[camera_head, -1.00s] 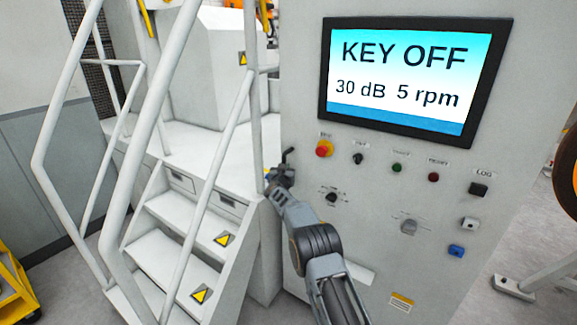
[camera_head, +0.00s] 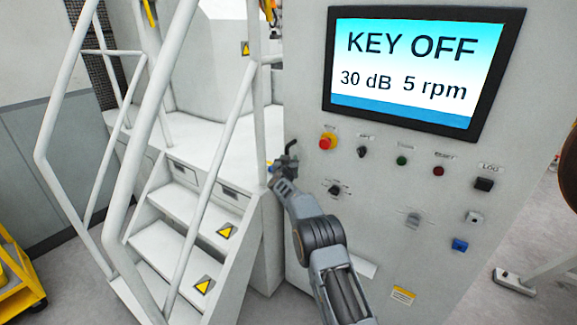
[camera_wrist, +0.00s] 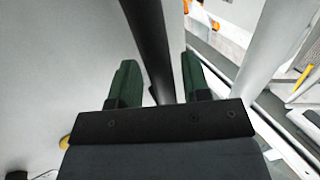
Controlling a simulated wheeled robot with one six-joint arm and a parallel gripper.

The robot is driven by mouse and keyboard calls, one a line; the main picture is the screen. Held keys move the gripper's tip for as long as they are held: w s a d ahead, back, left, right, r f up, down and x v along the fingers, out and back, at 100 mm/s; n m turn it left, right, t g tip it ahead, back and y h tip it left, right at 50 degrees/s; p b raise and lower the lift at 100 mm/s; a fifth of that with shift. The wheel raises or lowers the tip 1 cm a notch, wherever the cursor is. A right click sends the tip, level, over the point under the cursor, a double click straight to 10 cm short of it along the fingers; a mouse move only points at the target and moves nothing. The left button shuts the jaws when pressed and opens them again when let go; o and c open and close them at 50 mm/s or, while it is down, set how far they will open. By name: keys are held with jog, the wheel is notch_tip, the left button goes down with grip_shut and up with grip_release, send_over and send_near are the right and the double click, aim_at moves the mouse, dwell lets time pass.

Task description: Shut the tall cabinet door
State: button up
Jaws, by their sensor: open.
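A tall grey-white cabinet (camera_head: 300,235) with a screen and controls on its face fills the right of the head view. I cannot tell which part is its door or how far it stands open. My gripper (camera_head: 287,160) is at the cabinet's left edge, beside the stair rail, small and partly hidden by my wrist. In the wrist view my gripper (camera_wrist: 160,82) is open, with green fingers on either side of a long dark bar (camera_wrist: 148,35). The bar runs along a pale panel (camera_wrist: 60,70). Contact with the fingers is not clear.
White steps (camera_head: 180,205) with a railing (camera_head: 215,165) stand close to the left of the cabinet. The screen (camera_head: 418,65) reads KEY OFF. A red button (camera_head: 327,140) and several other controls sit below it. A yellow cart (camera_head: 20,290) is at the lower left.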

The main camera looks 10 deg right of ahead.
jog(key=b+v, duration=0.3)
jog(key=v, duration=1)
jog(key=shift+s, duration=0.3)
jog(key=s+a+f+n+g+y, duration=0.25)
jog(key=a+f+g+y, duration=0.2)
jog(key=f, duration=0.45)
jog(key=s+n+g+y, duration=0.1)
jog(key=s+g+y, duration=0.3)
jog(key=s, duration=0.7)
jog(key=s+d+r+g+h, duration=0.1)
jog(key=s+d+r, duration=0.1)
jog(key=s, duration=0.7)
jog(key=s+d+r+g+p, duration=0.1)
jog(key=s+d+r+g, duration=0.1)
jog(key=s, duration=0.8)
jog(key=s+d+r+g+h, duration=0.1)
jog(key=s+d+r, duration=0.3)
jog(key=s, duration=0.5)
jog(key=shift+s+d+r+g+h, duration=0.25)
jog(key=shift+r+g+h, duration=0.15)
jog(key=shift+g, duration=0.25)
